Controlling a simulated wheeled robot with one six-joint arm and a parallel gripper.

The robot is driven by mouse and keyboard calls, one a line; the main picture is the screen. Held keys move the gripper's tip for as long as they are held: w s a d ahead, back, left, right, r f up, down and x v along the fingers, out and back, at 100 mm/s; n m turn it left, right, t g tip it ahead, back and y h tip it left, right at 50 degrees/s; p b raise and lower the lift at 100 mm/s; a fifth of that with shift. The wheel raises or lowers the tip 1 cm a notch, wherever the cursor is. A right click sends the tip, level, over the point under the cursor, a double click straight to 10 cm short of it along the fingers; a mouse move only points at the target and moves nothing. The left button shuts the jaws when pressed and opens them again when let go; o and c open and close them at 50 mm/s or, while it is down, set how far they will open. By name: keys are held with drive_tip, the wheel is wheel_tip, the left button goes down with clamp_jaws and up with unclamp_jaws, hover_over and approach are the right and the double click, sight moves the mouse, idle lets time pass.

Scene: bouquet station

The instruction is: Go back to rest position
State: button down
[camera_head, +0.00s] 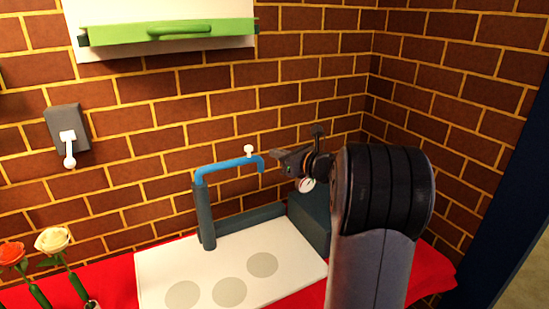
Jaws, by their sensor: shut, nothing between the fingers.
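My gripper (278,154) is in the middle of the camera_head view, at the end of my dark arm. It is above the right rear part of the white board and just right of the blue tap's bent spout. Its fingers point left, and I see nothing held between them. They are small in this view, and they look shut. My arm rises from the bottom right and hides part of the dark block behind it.
A blue tap (228,168) with a white knob stands near my gripper. The white board (205,270) has several grey circles and lies on a red surface (113,280). A cream flower (53,240) and a red flower (11,253) stand at left. A brick wall closes the back.

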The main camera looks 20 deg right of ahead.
drive_tip(key=d+f+b+v, duration=0.1)
drive_tip(key=v, duration=0.6)
drive_tip(key=shift+w+r, duration=0.15)
drive_tip(key=shift+r, duration=0.3)
drive_tip(key=shift+w+a, duration=0.1)
drive_tip(key=shift+a, duration=0.1)
